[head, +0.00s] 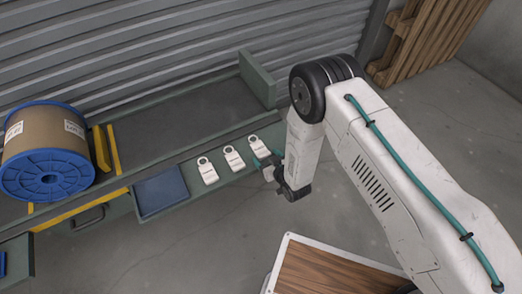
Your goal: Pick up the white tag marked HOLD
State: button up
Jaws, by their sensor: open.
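Three white tags with ring holes lie in a row on the front ledge of the green bench: a left tag (208,174), a middle tag (235,161) and a right tag (258,148). Their print is too small to read, so I cannot tell which one is marked HOLD. My gripper (267,164) is at the ledge's front edge, close to the right tag and just below it in the picture. It is open, with nothing seen between its fingers. I cannot tell whether it touches the tag.
A blue-flanged spool (48,174) stands at the left by yellow stops (107,148). A dark blue pad (161,192) lies left of the tags. An upright green end plate (257,80) closes the bench's right end. A wooden pallet (430,40) leans at the back right.

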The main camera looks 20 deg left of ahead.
jog(key=c, duration=1)
jog(key=shift+c, duration=0.2)
jog(key=shift+r, duration=0.1)
